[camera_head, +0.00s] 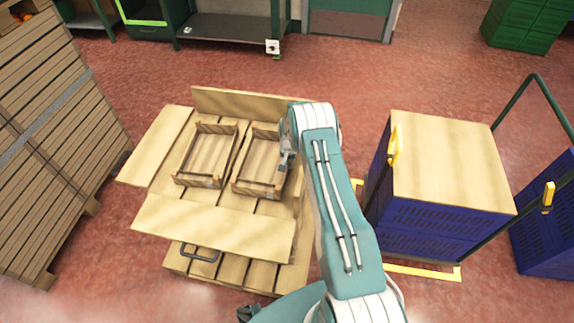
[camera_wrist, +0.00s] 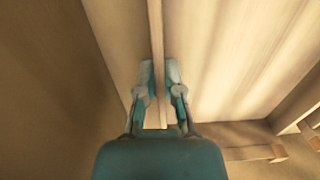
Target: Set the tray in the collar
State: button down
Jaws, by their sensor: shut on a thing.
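Two open, shallow wooden trays lie side by side inside the wooden collar (camera_head: 240,104) on the pallet in the head view. My gripper (camera_head: 286,163) is at the right wall of the right tray (camera_head: 256,190), partly hidden by my arm. In the wrist view, my gripper (camera_wrist: 159,82) is shut on the thin upright tray wall (camera_wrist: 156,35), one finger on each side. The right tray looks level beside the left tray (camera_head: 197,182), with a narrow gap. I cannot tell whether it rests on the boards below.
A stack of blue crates (camera_head: 425,215) with a wooden top stands right of the pallet, close to my arm. A tall wooden crate stack (camera_head: 45,140) stands at left. A green bench (camera_head: 230,40) is at the back. Red floor between them is clear.

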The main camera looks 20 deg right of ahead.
jog(key=shift+f, duration=0.4)
jog(key=shift+a, duration=0.1)
jog(key=c, duration=0.8)
grip_release()
jog(key=shift+o, duration=0.2)
